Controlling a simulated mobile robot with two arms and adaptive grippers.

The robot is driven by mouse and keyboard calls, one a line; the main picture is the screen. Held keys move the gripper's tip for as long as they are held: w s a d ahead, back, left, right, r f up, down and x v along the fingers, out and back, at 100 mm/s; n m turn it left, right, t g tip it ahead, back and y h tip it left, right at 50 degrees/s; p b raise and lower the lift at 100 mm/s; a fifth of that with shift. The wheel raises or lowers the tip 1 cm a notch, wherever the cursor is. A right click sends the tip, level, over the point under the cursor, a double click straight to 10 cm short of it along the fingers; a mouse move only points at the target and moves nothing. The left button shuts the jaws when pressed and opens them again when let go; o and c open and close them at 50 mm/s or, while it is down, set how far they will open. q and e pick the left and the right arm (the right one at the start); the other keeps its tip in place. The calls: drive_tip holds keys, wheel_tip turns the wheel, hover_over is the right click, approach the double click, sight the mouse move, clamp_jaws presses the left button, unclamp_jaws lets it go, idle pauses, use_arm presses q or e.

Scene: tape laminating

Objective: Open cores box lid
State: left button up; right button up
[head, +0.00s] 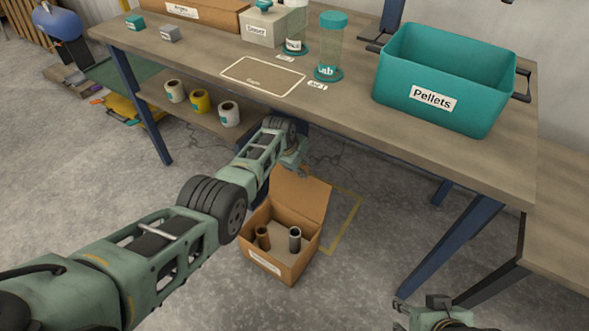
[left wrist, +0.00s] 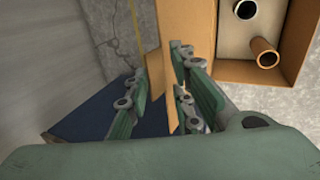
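The cores box (head: 283,264) is a brown cardboard box on the floor under the table. Its lid (head: 301,196) stands raised at the back, and two tube-shaped cores show inside. The left wrist view also shows the box (left wrist: 293,72) at the right and the lid (left wrist: 188,22) at the top. My left gripper (head: 296,158) is at the lid's upper edge, small and partly hidden by its own arm. In the wrist view its fingers (left wrist: 166,85) are apart, with a cardboard flap between them. My right gripper (head: 432,312) is open and empty at the bottom edge, partly cut off.
The table (head: 350,97) overhangs the area behind the box. It carries a teal Pellets bin (head: 480,105), jars and small boxes. Several tape rolls (head: 201,101) sit on the lower shelf. Blue table legs (head: 450,240) stand to the right. The floor in front is clear.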

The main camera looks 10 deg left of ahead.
use_arm(q)
drive_tip(key=shift+r, duration=0.1)
drive_tip(key=s+a, duration=0.4)
drive_tip(key=s, duration=0.7)
drive_tip(key=shift+s+a+r, duration=0.3)
drive_tip(key=shift+s+r, duration=0.05)
drive_tip(key=shift+r, duration=0.05)
idle(0.3)
